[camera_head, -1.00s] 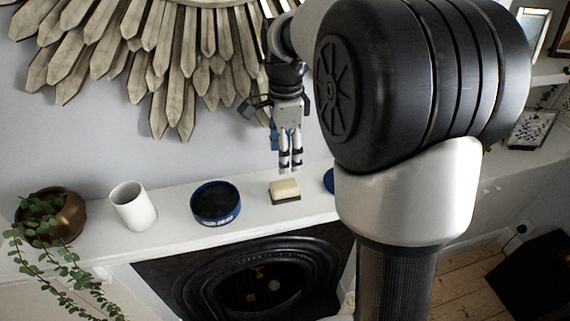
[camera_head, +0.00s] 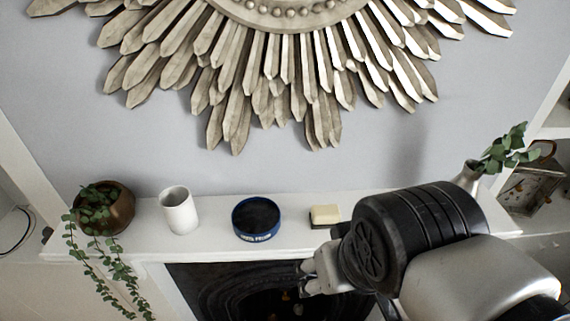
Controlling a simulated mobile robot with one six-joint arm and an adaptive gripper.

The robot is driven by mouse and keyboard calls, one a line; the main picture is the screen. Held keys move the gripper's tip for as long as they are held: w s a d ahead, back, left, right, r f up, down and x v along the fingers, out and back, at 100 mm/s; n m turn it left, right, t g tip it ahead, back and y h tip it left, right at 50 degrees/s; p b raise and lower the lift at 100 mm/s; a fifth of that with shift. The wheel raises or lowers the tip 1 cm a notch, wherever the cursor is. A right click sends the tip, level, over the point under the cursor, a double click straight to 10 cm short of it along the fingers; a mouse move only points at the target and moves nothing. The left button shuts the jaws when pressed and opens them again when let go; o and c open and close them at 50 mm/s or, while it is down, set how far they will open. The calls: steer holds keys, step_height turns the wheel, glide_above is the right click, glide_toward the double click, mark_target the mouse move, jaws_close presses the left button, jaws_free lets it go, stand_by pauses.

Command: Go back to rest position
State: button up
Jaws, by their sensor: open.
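My arm is folded low at the lower right, with its dark ribbed joint in front of the mantel. A light grey part with two short prongs shows at the joint's left, in front of the fireplace opening; it looks like my gripper (camera_head: 306,279). The prongs stand apart with nothing visible between them. Part of it is hidden behind the joint. It is below and in front of the cream block on a dark base (camera_head: 325,215) and appears apart from it.
On the white mantel (camera_head: 210,243) stand a copper pot with trailing plant (camera_head: 117,213), a white cup (camera_head: 179,212), a round blue tin (camera_head: 256,219) and a vase with leafy stems (camera_head: 468,177). A sunburst mirror frame (camera_head: 232,112) hangs above.

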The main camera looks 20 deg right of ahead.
steer(key=shift+s+f+n, duration=0.1)
steer(key=shift+f+n, duration=0.1)
steer(key=shift+n, duration=0.1)
steer(key=shift+f, duration=0.1)
step_height(320, 180, down, 15)
steer(key=b, duration=1.5)
